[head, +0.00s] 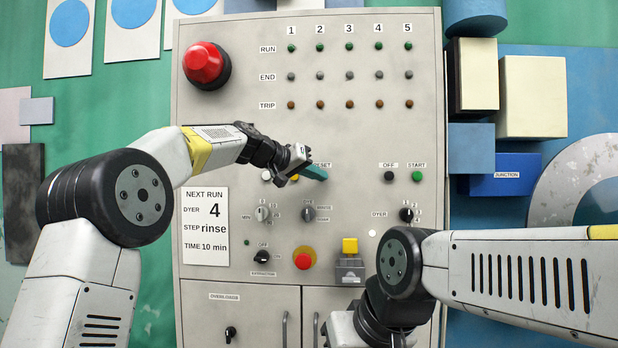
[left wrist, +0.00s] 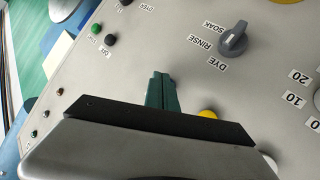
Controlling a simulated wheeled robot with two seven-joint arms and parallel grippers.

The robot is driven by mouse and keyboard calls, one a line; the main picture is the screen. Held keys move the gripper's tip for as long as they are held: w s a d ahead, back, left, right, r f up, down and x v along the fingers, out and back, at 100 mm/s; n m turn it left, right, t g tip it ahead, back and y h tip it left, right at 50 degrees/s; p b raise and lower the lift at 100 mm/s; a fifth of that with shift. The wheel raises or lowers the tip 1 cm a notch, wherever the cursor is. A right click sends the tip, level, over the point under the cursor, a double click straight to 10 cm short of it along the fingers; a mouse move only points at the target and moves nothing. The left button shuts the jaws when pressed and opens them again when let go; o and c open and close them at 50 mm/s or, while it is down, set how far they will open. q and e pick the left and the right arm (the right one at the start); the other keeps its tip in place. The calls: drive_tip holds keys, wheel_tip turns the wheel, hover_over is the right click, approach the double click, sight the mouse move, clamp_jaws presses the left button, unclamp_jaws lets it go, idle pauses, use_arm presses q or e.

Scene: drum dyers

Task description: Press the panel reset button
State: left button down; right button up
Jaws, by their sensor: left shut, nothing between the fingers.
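The reset button itself is hidden. Its RESET label (head: 324,165) on the grey control panel (head: 230,130) shows only in part behind my left gripper (head: 322,175). That gripper's teal fingers are shut and empty, with their tips over the spot just below the label. In the left wrist view the shut fingers (left wrist: 162,88) point at the panel, between a yellow button (left wrist: 207,114) and a black OFF button (left wrist: 110,40). I cannot tell whether the tips touch the button.
To the right are the OFF button (head: 389,176) and green START button (head: 417,176). Below are a selector knob (head: 308,214), a red button in a yellow ring (head: 303,259) and a yellow block (head: 350,246) on a grey holder. A large red button (head: 203,64) is upper left.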

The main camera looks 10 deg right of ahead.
use_arm(q)
drive_tip(key=shift+w, duration=0.2)
drive_tip(key=shift+s, duration=0.1)
idle(0.4)
drive_tip(key=shift+s+a, duration=0.2)
drive_tip(key=shift+s, duration=0.55)
drive_tip(key=s, duration=0.2)
drive_tip(key=s+a, duration=0.1)
drive_tip(key=s, duration=0.1)
drive_tip(key=shift+s+a, duration=0.2)
drive_tip(key=shift+s, duration=0.2)
idle(0.4)
drive_tip(key=s+a+f+n+g+y, duration=0.1)
drive_tip(key=s+a+f+n+y, duration=0.4)
drive_tip(key=s+a+f, duration=2.3)
drive_tip(key=s+a+y, duration=0.3)
drive_tip(key=y, duration=0.2)
drive_tip(key=shift+s+a+f+n, duration=0.15)
drive_tip(key=shift+a+f+n, duration=0.15)
drive_tip(key=shift+a+n, duration=0.1)
